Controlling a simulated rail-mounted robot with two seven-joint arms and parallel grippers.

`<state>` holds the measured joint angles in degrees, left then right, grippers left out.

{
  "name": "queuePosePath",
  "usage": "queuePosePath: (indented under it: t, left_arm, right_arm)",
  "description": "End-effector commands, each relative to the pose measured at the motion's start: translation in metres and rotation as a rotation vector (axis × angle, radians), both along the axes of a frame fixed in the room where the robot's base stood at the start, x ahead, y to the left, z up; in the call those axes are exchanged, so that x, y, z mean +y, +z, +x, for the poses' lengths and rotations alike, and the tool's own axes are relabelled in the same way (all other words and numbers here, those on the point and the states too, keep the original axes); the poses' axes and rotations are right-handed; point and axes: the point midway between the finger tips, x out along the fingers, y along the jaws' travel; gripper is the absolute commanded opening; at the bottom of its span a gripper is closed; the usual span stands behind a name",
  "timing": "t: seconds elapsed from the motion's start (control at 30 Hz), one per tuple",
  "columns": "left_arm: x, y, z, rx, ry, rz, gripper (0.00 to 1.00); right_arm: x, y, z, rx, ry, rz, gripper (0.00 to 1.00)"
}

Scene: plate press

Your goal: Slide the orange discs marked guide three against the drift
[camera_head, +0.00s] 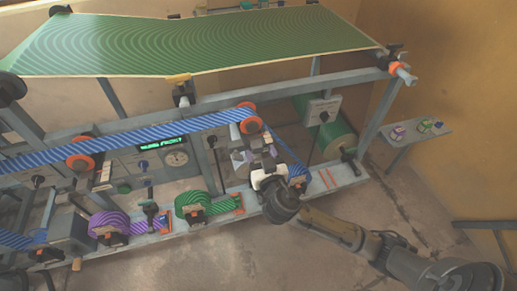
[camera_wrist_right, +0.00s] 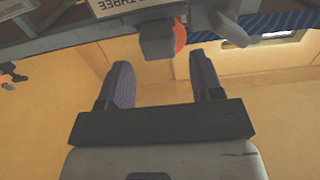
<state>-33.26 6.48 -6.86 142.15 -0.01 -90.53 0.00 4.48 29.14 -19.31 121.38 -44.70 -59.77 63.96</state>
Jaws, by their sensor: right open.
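A pair of orange discs (camera_head: 250,124) sits at the right end of the blue striped web (camera_head: 150,134), one at each edge of it. Another orange pair (camera_head: 80,162) sits further left on the web. My right gripper (camera_head: 262,150) is just below the right pair, open and empty. In the right wrist view the fingers (camera_wrist_right: 162,70) are spread, with a grey rounded part and an orange disc edge (camera_wrist_right: 180,35) just beyond them, apart from both. A white label (camera_wrist_right: 113,5) there ends in "THREE"; the rest is cut off. My left gripper is not in view.
A green patterned sheet (camera_head: 190,45) spans the frame above. Purple (camera_head: 110,222) and green (camera_head: 192,206) striped rolls stand on the lower rail. A side shelf (camera_head: 400,135) with small boxes is at right. The floor in front is clear.

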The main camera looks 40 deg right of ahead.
Motion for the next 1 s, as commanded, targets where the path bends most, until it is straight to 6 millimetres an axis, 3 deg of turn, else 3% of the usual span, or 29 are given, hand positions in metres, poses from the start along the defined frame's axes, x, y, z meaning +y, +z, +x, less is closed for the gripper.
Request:
queuePosePath:
  t: [0.23, 0.67, 1.0]
  left_arm:
    - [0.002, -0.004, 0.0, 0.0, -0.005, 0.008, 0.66]
    - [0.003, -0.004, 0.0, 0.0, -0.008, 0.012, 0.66]
    - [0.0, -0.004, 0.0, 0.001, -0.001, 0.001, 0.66]
  right_arm:
    - [-0.009, 0.0, 0.02, -0.001, 0.001, 0.0, 0.6]
    - [-0.011, 0.0, 0.025, 0.0, 0.001, 0.001, 0.6]
    - [-0.011, 0.0, 0.025, 0.0, 0.001, 0.001, 0.27]
